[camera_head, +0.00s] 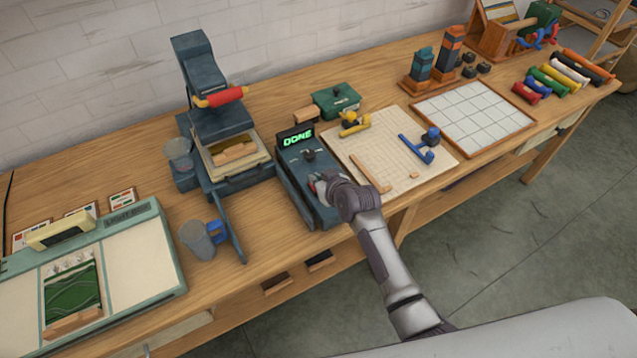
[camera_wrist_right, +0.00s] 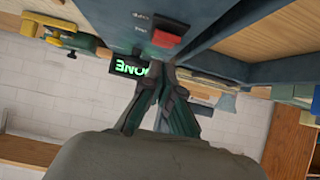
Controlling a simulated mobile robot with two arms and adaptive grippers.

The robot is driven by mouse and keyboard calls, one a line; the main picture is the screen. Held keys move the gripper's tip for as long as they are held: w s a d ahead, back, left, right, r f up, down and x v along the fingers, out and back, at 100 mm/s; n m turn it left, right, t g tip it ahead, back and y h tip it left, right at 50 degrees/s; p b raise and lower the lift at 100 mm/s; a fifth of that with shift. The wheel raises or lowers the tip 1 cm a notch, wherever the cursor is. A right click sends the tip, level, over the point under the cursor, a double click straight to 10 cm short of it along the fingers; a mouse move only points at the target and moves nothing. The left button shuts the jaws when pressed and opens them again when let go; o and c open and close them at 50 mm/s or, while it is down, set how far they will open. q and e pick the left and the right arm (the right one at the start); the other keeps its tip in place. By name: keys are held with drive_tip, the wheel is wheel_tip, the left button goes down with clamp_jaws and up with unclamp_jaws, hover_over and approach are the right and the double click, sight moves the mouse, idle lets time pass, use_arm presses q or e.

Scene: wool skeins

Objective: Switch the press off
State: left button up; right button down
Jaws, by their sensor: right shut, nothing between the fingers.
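The press (camera_head: 205,90) is dark blue-grey with a red handle (camera_head: 225,96). Beside it is its control box (camera_head: 300,192), with a lit green "DONE" display (camera_head: 297,138) and a dark knob. In the wrist view the box (camera_wrist_right: 205,18) appears upside down, with a red switch (camera_wrist_right: 166,39) on its face and the display (camera_wrist_right: 130,68) beyond. My right gripper (camera_head: 318,181) is at the front part of the box. In the wrist view its closed, empty fingertips (camera_wrist_right: 165,72) are close to the red switch; I cannot tell whether they touch it. My left gripper is not in view.
Left of the box are a grey cup (camera_head: 198,240) and a pale green machine (camera_head: 135,265). Right of it are a cutting mat (camera_head: 385,135) with yellow and blue tools and a white gridded board (camera_head: 475,115). A green box (camera_head: 336,100) stands behind.

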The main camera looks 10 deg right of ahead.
drive_tip(key=shift+s+d+f, duration=0.1)
drive_tip(key=shift+s+f, duration=0.1)
drive_tip(key=shift+f, duration=0.25)
drive_tip(key=shift+s+d+f, duration=0.1)
drive_tip(key=shift+s+f, duration=0.05)
drive_tip(key=shift+f, duration=0.25)
drive_tip(key=shift+f, duration=0.25)
drive_tip(key=b, duration=0.1)
drive_tip(key=f+t+b, duration=0.1)
drive_tip(key=b, duration=0.1)
drive_tip(key=shift+s+f, duration=0.2)
drive_tip(key=shift+s, duration=0.1)
drive_tip(key=shift+r+p, duration=0.4)
drive_tip(key=shift+r, duration=0.25)
drive_tip(key=shift+w+r+p, duration=0.1)
drive_tip(key=shift+r+p, duration=0.6)
drive_tip(key=shift+p, duration=0.2)
